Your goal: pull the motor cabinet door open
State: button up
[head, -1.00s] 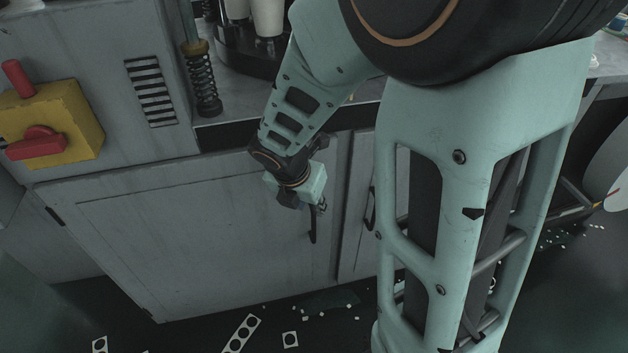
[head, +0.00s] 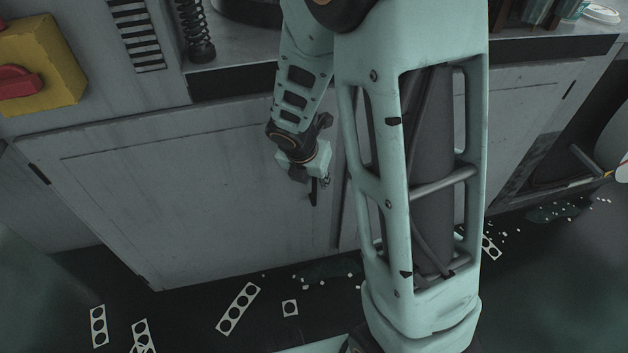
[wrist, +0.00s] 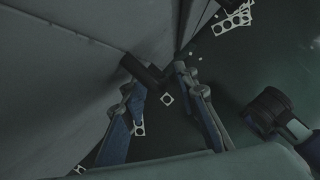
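The motor cabinet door (head: 180,200) is a large grey panel under the worktop in the head view. It looks shut; I cannot make out a gap at its edge. Its dark upright bar handle (head: 313,193) is near the right edge. My gripper (head: 306,175) is at the upper part of this handle, partly hiding it. In the wrist view, my two blue-padded fingers (wrist: 160,80) are apart, with the dark handle (wrist: 146,72) across the space at their tips. I cannot tell whether either finger touches it. The door face also fills the left of the wrist view (wrist: 60,85).
A yellow box with a red switch (head: 38,65) is at upper left. My arm hides the middle of the cabinet front.

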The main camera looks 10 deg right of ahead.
grip_shut()
dwell(0.5)
